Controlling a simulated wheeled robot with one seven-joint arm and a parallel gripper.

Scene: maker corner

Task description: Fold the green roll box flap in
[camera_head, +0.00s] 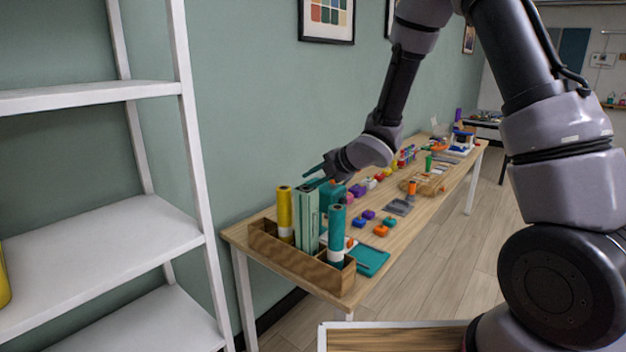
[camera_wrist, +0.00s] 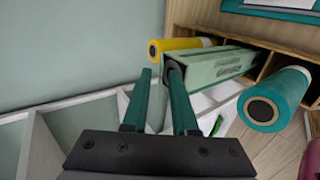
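The green roll box (camera_head: 308,222) is tall, pale green and upright in a wooden holder (camera_head: 290,262). In the wrist view the box (camera_wrist: 222,65) points its end toward me, with a dark round opening partly hidden by a finger. I cannot clearly make out the flap. My gripper (camera_head: 314,174) is above and just behind the box in the head view. In the wrist view my gripper (camera_wrist: 160,70) has its two teal fingers apart, with nothing between them. The right fingertip overlaps the box's end; I cannot tell whether it touches.
A yellow roll (camera_head: 284,208) and a teal roll (camera_head: 336,232) flank the box in the holder. Small coloured blocks (camera_head: 381,230) and a teal mat (camera_head: 370,259) lie on the wooden table (camera_head: 405,236). A white shelf unit (camera_head: 110,245) stands at left.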

